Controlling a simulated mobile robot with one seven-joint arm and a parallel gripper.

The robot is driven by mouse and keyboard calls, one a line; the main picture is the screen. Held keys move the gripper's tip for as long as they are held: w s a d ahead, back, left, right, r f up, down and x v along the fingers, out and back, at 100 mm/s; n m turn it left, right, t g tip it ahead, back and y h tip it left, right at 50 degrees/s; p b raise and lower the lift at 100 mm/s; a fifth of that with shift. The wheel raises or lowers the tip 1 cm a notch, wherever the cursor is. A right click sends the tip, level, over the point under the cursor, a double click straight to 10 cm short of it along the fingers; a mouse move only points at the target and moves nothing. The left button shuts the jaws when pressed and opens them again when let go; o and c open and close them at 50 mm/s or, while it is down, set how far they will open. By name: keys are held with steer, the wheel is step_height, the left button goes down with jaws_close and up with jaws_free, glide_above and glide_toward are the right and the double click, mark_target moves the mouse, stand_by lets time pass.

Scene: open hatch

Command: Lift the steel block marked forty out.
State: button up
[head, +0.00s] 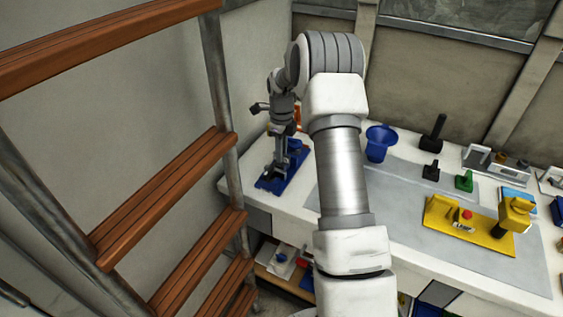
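My arm reaches over the white workbench (262,207), and my gripper (281,158) points down at its left end. It is over a dark blue tray or base (268,184). The fingers are small and merge with grey and blue parts there, so I cannot tell whether they are open or shut, or whether they touch anything. I cannot make out a steel block marked forty; no marking is readable at this size. Part of the bench is hidden behind my arm.
A wooden-stepped ladder (165,195) stands close on the left. A blue funnel-like bowl (380,143), a black-handled tool (434,133), a green piece (464,181) and a yellow fixture with a red button (470,226) are on the bench. A lower shelf (281,279) holds small items.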

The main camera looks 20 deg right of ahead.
jaws_close()
steer(key=shift+r+p, duration=0.45)
steer(key=shift+r, duration=0.4)
steer(key=shift+r+p, duration=1)
steer(key=shift+r, duration=0.7)
